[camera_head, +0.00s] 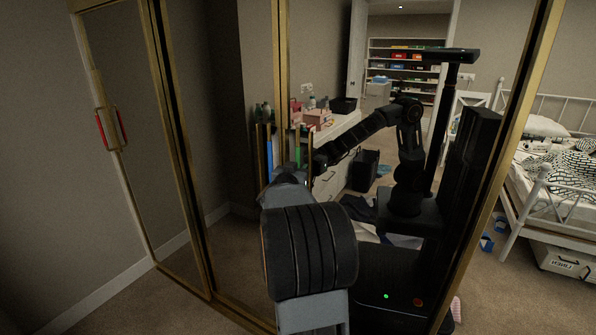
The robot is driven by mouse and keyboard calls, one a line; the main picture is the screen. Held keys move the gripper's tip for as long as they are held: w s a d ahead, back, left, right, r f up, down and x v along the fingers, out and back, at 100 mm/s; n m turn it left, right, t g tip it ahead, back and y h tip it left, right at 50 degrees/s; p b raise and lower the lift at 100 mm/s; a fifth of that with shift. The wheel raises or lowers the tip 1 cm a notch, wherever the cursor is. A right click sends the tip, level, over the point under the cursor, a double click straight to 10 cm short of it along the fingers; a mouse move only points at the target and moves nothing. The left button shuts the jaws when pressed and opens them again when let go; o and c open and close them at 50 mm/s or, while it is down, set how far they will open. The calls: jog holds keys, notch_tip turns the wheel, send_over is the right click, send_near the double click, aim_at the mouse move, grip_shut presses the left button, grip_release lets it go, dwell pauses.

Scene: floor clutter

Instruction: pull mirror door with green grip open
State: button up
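A gold-framed mirror door (240,262) stands in front of me. A slim upright green grip (298,156) shows near its gold edge, just right of the gold post. A blue grip (269,157) stands just left of the post. My gripper (289,176) is at the height of these grips, between or just below them. My own forearm hides most of it, so I cannot tell whether its fingers touch the green grip or are shut. The mirror on the right shows a reflection of my arm and body.
Another mirror panel (135,150) at the left has a red grip (101,131). Bare carpet (130,310) lies at lower left.

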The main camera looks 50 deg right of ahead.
grip_shut()
dwell(0.4)
